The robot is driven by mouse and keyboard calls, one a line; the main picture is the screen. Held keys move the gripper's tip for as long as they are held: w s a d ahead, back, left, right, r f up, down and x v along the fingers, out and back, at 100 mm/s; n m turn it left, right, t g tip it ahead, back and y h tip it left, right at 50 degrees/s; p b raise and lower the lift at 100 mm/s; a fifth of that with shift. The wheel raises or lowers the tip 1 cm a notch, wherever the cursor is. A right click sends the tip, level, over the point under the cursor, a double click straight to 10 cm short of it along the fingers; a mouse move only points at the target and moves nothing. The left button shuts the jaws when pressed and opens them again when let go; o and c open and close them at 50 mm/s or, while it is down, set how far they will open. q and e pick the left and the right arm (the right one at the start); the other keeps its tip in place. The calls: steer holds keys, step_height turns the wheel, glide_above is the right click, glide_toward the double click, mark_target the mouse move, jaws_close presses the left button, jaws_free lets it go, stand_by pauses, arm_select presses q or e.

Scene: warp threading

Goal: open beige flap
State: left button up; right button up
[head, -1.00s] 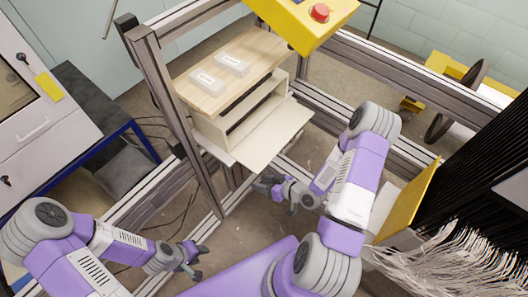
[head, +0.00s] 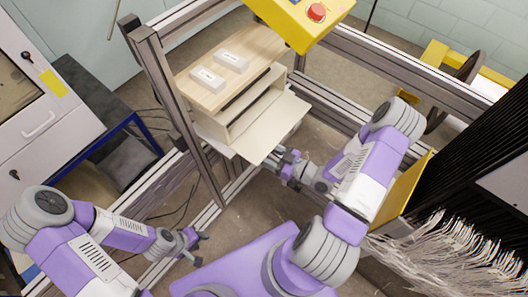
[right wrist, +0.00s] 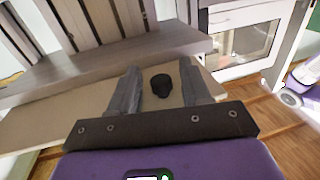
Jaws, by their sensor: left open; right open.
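The beige flap (head: 268,132) sticks out from the front of a beige cabinet (head: 215,125) below a wooden top, and the opening behind it shows. My right gripper (head: 288,158) is at the flap's outer edge, partly hidden by the flap. In the right wrist view a beige panel (right wrist: 70,112), likely the flap, lies beyond the open fingers of my right gripper (right wrist: 162,78). A black knob (right wrist: 161,85) shows between these fingers; I cannot tell whether they touch it. My left gripper (head: 199,248) is open and empty at the lower left, away from the flap.
White labelled boxes (head: 232,61) sit on the wooden top (head: 210,90). A yellow control box with a red button (head: 316,12) hangs above. Grey frame beams (head: 165,90) stand left of the cabinet. White threads (head: 435,255) hang at the lower right.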

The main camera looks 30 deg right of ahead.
steer(key=shift+w+a, duration=0.2)
steer(key=shift+w, duration=0.15)
jaws_close()
